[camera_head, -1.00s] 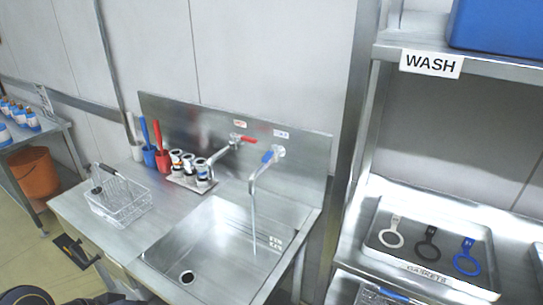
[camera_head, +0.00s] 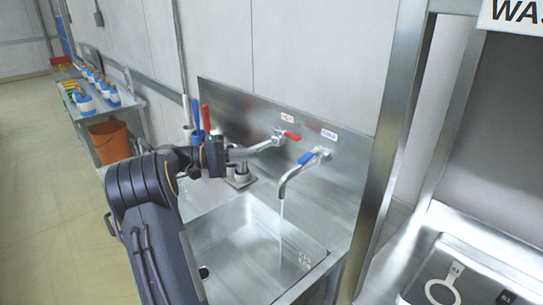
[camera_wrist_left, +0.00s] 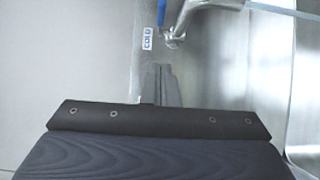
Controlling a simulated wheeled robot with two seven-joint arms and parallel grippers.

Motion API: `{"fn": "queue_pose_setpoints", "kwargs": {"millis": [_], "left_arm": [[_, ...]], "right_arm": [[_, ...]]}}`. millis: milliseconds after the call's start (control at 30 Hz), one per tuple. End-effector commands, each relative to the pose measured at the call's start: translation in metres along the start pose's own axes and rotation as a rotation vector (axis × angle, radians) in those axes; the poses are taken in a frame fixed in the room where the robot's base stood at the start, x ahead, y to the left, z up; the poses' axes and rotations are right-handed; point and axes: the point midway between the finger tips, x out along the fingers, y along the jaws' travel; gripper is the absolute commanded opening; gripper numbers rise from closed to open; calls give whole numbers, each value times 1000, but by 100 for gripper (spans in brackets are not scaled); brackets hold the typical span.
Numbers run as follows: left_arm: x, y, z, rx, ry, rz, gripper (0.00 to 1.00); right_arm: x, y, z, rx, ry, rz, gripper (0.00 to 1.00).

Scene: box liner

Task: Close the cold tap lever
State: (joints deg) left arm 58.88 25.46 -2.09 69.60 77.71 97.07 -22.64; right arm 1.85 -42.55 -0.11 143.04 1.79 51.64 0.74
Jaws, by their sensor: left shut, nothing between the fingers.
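The cold tap (camera_head: 300,166) is on the sink's back panel, with a blue lever (camera_head: 307,157) and a thin stream of water (camera_head: 281,230) falling from its spout. A COLD label is above it. In the left wrist view the blue lever (camera_wrist_left: 161,14) and the tap body (camera_wrist_left: 176,38) are at the top, beyond my fingertips. My left gripper (camera_head: 228,157) is left of the cold tap, apart from it, over the sink's back left. Its narrow fingers also show in the left wrist view (camera_wrist_left: 165,82), shut and empty. My right gripper is out of view.
The hot tap (camera_head: 268,142) with a red lever (camera_head: 291,135) is close by on the left, near my gripper. The steel sink (camera_head: 240,245) is below. A shelf frame (camera_head: 395,130) rises at right. Brushes and canisters stand behind my arm.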

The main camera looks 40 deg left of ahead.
Motion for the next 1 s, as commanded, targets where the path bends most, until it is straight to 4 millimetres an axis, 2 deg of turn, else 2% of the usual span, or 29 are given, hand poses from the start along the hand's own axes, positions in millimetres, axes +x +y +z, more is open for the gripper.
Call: {"fn": "queue_pose_setpoints", "kwargs": {"millis": [200,400,500,667,1000], "left_arm": [[48,4,1,-3,-6,1,0],[88,4,3,-3,-5,0,0],[98,3,16,-4,-3,-1,0],[108,1,26,-2,-2,-2,0],[111,0,30,-1,-1,-2,0]], "right_arm": [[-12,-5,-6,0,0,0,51],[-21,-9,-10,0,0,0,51],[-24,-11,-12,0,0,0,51],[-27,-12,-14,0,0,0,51],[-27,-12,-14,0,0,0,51]]}}
